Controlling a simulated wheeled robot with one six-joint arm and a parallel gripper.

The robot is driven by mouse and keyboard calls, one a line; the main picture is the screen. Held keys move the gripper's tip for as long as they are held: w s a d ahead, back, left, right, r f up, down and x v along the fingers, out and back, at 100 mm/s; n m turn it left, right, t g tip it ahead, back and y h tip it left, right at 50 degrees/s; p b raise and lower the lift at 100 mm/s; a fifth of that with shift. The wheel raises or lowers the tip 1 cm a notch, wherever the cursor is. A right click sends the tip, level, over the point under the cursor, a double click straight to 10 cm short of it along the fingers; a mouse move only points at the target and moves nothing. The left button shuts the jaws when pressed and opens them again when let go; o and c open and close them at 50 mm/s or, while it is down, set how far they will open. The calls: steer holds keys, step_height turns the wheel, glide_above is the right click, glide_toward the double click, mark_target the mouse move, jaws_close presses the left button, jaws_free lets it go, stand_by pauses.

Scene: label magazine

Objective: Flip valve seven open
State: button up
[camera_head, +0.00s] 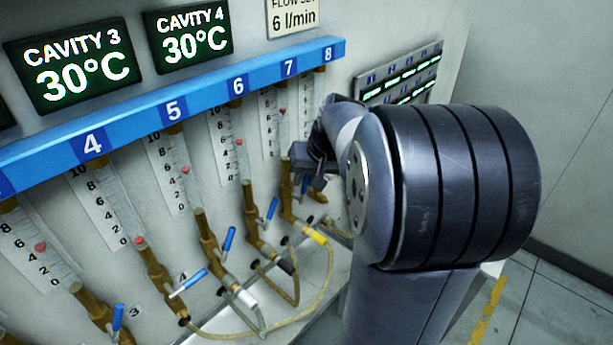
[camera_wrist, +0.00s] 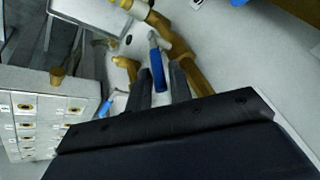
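Label 7 (camera_head: 289,67) sits on the blue rail, with a flow tube and a brass valve (camera_head: 286,185) below it. Valve seven's blue handle (camera_head: 305,184) shows only as a small piece beside my gripper (camera_head: 312,170), which hides part of it. In the wrist view a blue handle (camera_wrist: 156,62) on brass fittings lies between the two dark fingers of my gripper (camera_wrist: 163,78). The fingers are apart, with a gap visible beside the handle, so they do not look closed on it. The handle runs roughly lengthwise between the fingers.
Valve six's blue handle (camera_head: 271,209) and valve five's blue handle (camera_head: 228,243) stand close at left; valve four's handle (camera_head: 188,283) lies more crosswise. Hoses (camera_head: 326,275) loop below. A panel with green displays (camera_head: 400,75) is at right. Another blue handle (camera_wrist: 105,106) shows in the wrist view.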

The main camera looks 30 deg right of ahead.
jaws_close()
steer(key=shift+s+a+f+t+h+b, duration=0.15)
steer(key=shift+a+t+h+b, duration=0.15)
steer(key=shift+a+h+b, duration=0.5)
steer(key=shift+s+r+n+t+h+b, duration=0.25)
steer(key=shift+h+b, duration=0.35)
steer(key=shift+b, duration=0.4)
jaws_free()
steer(key=shift+a, duration=0.1)
